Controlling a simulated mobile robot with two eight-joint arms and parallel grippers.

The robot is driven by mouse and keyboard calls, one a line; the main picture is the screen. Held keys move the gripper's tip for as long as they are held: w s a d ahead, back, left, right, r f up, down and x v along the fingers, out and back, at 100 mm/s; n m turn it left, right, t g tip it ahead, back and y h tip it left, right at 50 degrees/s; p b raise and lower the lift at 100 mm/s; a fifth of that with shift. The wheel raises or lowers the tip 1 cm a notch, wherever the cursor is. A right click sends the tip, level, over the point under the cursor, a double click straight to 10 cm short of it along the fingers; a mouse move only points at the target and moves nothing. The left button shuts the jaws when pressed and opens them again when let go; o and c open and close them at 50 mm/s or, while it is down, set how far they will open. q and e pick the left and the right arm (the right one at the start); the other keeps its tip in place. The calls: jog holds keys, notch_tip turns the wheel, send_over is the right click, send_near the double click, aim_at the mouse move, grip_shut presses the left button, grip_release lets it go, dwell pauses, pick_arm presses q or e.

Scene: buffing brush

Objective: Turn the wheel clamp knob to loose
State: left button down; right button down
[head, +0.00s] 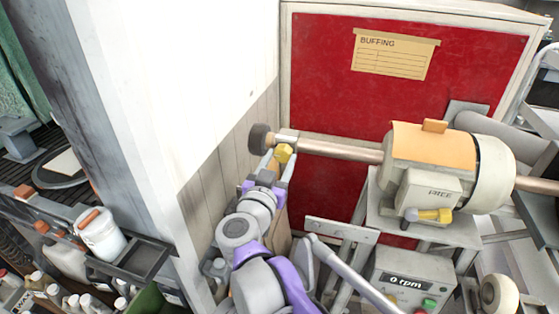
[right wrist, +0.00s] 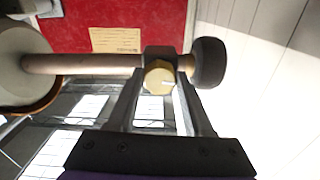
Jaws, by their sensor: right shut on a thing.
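The wheel clamp knob (head: 283,153) is a yellow faceted knob under the grey collar (head: 287,137) near the left end of the machine's shaft. My right gripper (head: 279,163) reaches it from below with one finger on each side and is shut on it. In the right wrist view the knob (right wrist: 158,77) sits between the two fingers, with a pale mark on its face. A dark round wheel (head: 259,138) is on the shaft's end, just beside the collar. My left gripper is not in view.
The buffing motor (head: 432,158) stands right of the shaft, with a yellow-handled lever (head: 430,215) on its box. A red panel (head: 335,80) with a "BUFFING" card (head: 394,54) is behind. A control box (head: 410,280) is below. A white wall (head: 190,80) rises at left.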

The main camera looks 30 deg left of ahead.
jog(key=shift+n, duration=0.5)
jog(key=shift+c, duration=1.5)
grip_release()
jog(key=v, duration=1.1)
jog(key=shift+w, duration=0.1)
